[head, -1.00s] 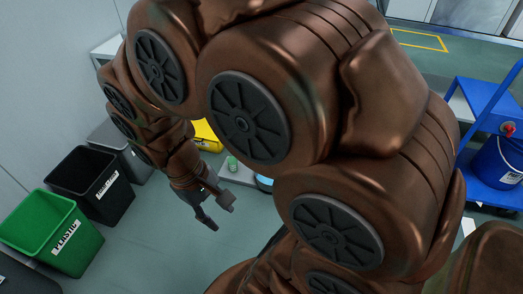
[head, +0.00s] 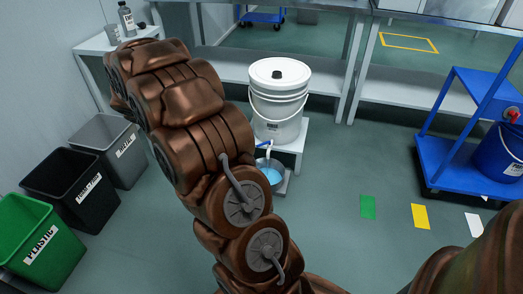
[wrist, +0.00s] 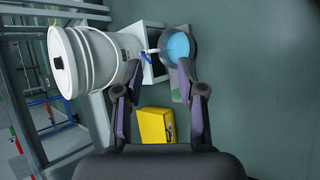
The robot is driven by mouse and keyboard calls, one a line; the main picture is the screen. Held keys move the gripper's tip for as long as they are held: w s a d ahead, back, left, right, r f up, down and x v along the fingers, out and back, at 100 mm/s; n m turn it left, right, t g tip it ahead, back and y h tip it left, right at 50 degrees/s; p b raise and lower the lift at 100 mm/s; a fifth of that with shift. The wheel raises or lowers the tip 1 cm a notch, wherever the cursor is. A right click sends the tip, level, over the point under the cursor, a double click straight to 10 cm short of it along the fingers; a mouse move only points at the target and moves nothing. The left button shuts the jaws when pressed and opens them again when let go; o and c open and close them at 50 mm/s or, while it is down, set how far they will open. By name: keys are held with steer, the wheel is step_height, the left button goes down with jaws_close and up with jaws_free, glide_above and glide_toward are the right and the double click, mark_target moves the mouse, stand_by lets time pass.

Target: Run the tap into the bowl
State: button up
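A white lidded bucket (head: 279,103) stands on a low white stand (head: 290,146). Its tap, with a white spout and a blue lever (head: 265,145), sits low on the bucket's front. The spout reaches over a grey bowl (head: 260,166) with a light blue surface inside. In the wrist view the bucket (wrist: 105,62), the blue lever (wrist: 147,57) and the bowl (wrist: 165,58) lie beyond my fingertips. My gripper (wrist: 159,72) is open and empty, its fingers apart and not visibly touching the tap. Whether liquid is flowing I cannot tell. The gripper is hidden in the head view.
A yellow box (wrist: 157,126) shows between my fingers, farther off. Green (head: 40,240), black and grey bins line the left wall. A blue cart (head: 470,130) with a blue bucket stands right. Open floor with coloured patches (head: 368,207) lies between bowl and cart.

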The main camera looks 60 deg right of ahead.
steer(key=w+d+f+n+h+b, duration=0.1)
steer(key=w+d+f+h+b, duration=0.45)
steer(key=d+f, duration=1.05)
steer(key=n+t+h+b, duration=0.2)
steer(key=n+b, duration=0.1)
steer(key=b, duration=0.4)
glide_toward(258, 146)
steer(key=shift+y, duration=0.25)
steer(key=x, duration=0.4)
steer(key=shift+s+d, duration=0.15)
steer(key=shift+d, duration=0.15)
steer(key=shift+b+x, duration=1.7)
steer(key=shift+x, duration=2.15)
steer(key=shift+r, duration=0.15)
jaws_close()
